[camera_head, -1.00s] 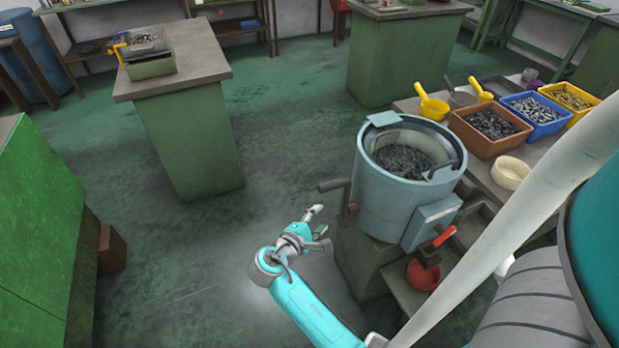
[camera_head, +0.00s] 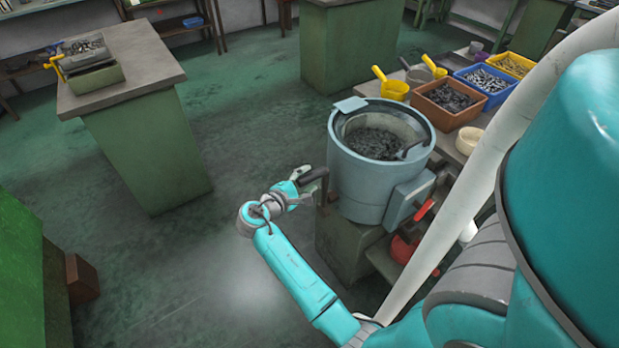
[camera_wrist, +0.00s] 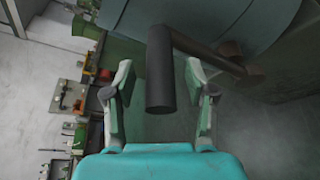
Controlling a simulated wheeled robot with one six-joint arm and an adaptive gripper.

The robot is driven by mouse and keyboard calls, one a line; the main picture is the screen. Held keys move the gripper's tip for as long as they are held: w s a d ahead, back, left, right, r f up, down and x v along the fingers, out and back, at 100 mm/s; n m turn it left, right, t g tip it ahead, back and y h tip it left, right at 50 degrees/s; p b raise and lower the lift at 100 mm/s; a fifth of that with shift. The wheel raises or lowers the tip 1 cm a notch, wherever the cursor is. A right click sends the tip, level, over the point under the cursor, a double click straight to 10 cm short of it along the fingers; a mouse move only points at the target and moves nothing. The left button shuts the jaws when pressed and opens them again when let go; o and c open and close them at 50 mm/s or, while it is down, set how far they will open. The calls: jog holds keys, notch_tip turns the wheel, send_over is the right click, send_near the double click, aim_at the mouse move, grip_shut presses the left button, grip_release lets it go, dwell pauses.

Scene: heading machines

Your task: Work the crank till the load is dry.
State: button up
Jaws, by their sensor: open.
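The blue-grey drum machine (camera_head: 362,185) stands on a green pedestal, with a load of dark metal pieces (camera_head: 374,143) in its open top. Its crank is on the left side; the dark handle (camera_wrist: 161,72) shows in the wrist view, with its arm running right to the drum. My gripper (camera_wrist: 161,85) is open, with one finger on each side of the handle and visible gaps on both sides. In the head view my gripper (camera_head: 305,185) is at the crank, which it partly hides. A red-handled lever (camera_head: 424,210) is on the drum's front box.
A bench to the right holds a brown bin (camera_head: 447,103), a blue bin (camera_head: 485,84), yellow scoops and a cream bowl (camera_head: 468,140). A red bowl (camera_head: 404,250) sits below the drum. A green bench (camera_head: 148,140) with a small yellow-cranked machine stands left. Floor between is clear.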

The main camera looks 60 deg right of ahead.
jog(key=shift+x, duration=0.85)
jog(key=shift+c, duration=0.3)
grip_shut()
